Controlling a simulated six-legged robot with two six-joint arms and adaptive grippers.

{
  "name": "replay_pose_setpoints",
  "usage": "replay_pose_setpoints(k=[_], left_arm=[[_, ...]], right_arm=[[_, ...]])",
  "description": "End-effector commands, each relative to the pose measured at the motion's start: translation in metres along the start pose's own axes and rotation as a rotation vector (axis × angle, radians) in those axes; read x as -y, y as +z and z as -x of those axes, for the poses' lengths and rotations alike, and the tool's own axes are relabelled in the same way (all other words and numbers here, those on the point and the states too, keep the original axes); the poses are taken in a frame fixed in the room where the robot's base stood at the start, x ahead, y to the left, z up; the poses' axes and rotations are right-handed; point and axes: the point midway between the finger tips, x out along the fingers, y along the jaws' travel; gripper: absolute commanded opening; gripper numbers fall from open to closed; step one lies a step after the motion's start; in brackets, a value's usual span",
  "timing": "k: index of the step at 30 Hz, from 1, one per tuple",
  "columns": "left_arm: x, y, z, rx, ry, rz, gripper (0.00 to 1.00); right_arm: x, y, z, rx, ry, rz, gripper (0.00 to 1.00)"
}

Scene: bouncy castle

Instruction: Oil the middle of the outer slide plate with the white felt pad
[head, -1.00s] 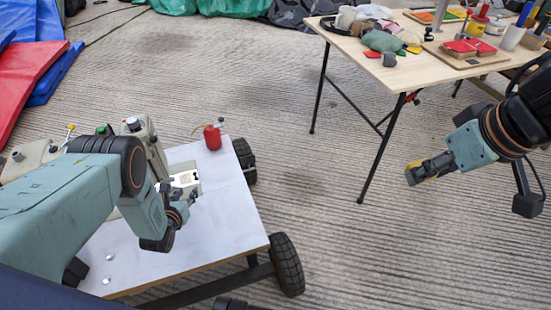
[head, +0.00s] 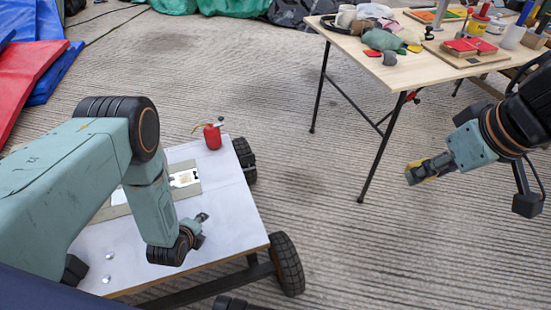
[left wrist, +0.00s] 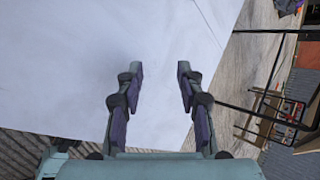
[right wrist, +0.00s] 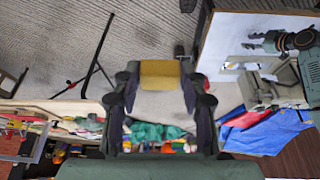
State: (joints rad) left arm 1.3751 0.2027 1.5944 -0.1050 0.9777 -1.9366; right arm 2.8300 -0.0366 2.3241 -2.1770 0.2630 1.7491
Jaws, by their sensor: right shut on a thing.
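A pale metal slide plate (head: 185,179) lies in the bed of the machine on the white-topped cart (head: 215,245); my left arm hides much of the machine in the head view. A beige machine body (right wrist: 287,85) shows in the right wrist view. My left gripper (head: 203,217) is open and empty over the cart top, in front of the plate; its spread fingers (left wrist: 160,80) show in the left wrist view. My right gripper (head: 412,175) is shut on a yellow-ochre piece (right wrist: 160,73), out over the floor. I see no white felt on it.
A small red oil can (head: 212,136) stands at the cart's far edge. Two silver discs (head: 108,256) lie near its front left. A wooden table (head: 400,75) with pads, cups and tools stands at the back right. Floor between is clear.

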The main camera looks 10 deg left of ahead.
Motion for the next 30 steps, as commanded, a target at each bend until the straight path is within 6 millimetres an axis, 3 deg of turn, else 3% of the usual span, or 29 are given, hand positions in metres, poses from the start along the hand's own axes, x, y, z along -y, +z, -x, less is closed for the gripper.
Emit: replay_pose_setpoints(k=[15, 30], left_arm=[[-0.032, -0.042, 0.041, -0.051, 0.185, 0.484, 0.37], [-0.043, -0.052, 0.049, -0.048, 0.233, 0.601, 0.37]], right_arm=[[0.000, 0.005, -0.011, 0.000, 0.000, 0.000, 0.17], [0.000, 0.007, -0.018, 0.000, 0.000, 0.000, 0.17]])
